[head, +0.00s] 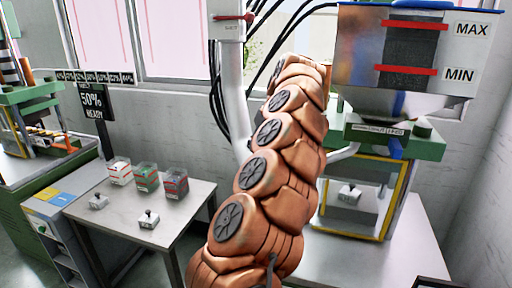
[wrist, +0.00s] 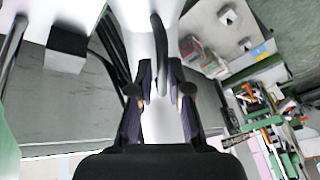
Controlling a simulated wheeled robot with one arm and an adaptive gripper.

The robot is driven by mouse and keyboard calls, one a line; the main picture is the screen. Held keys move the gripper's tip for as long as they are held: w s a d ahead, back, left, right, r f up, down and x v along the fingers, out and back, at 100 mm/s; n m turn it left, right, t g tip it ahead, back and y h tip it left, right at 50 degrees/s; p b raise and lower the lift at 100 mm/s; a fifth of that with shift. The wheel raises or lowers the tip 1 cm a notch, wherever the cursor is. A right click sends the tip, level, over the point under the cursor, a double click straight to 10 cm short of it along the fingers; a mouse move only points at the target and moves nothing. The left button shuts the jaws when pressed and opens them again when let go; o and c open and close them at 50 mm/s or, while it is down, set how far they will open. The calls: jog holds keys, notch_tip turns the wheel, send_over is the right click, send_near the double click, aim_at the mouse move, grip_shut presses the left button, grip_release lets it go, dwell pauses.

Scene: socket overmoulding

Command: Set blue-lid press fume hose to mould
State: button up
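The blue-lid press (head: 350,190) stands at the right in the head view, with a green top and yellow-edged frame. Its hopper (head: 350,60) with a blue lid carries MAX and MIN marks. A white pipe (head: 236,90), which looks like the fume hose duct, drops behind my arm from a white box (head: 228,30) with a horizontal red lever (head: 232,17). My gripper (wrist: 160,85) shows in the wrist view with its fingers either side of a white pipe-like part (wrist: 160,125). I cannot tell whether they touch it. The head view hides my gripper behind my arm.
A small table (head: 185,210) at the left holds several clear containers and small white parts with dark knobs. A 50% READY sign (head: 92,98) stands behind it. Another green press (head: 30,100) is at the far left. Dark cables hang near the white pipe.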

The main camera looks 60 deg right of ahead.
jog(key=o, duration=0.3)
jog(key=shift+s+d, duration=0.1)
jog(key=shift+o, duration=0.5)
jog(key=shift+f, duration=0.1)
notch_tip(320, 180, up, 10)
dwell(1.2)
dwell(1.4)
